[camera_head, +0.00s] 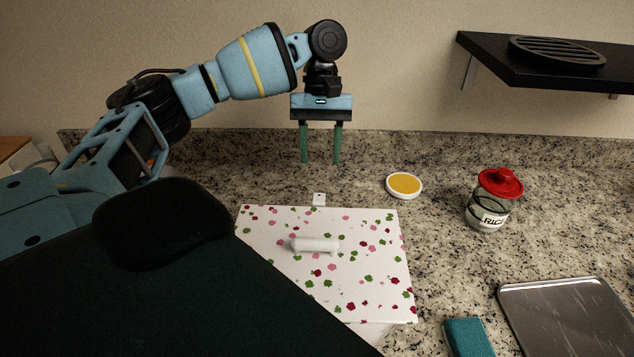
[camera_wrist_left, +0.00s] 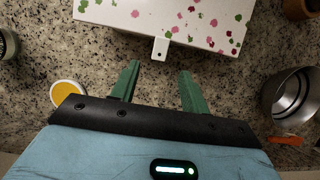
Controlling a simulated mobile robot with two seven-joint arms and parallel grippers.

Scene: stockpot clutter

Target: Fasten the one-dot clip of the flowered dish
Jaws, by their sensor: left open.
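The flowered dish (camera_head: 375,270) is a white box with a lid of pink, red and green flowers and a white handle (camera_head: 315,245). It stands on the counter; its lower left part is hidden. A white clip (camera_head: 319,199) sticks out from its back edge. It shows a small dark dot in the wrist view (camera_wrist_left: 159,48). My left gripper (camera_head: 320,160) is open and empty, pointing down above and behind the clip. In the wrist view, the clip lies just beyond the gap between its green fingers (camera_wrist_left: 160,78). My right gripper is not in view.
A small white bowl with yellow contents (camera_head: 404,185) and a red-lidded rice jar (camera_head: 489,213) stand to the right. A metal tray (camera_head: 570,325) and a teal sponge (camera_head: 468,338) lie in front. The wrist view shows a metal pot (camera_wrist_left: 290,95). A black shelf (camera_head: 500,62) hangs at upper right.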

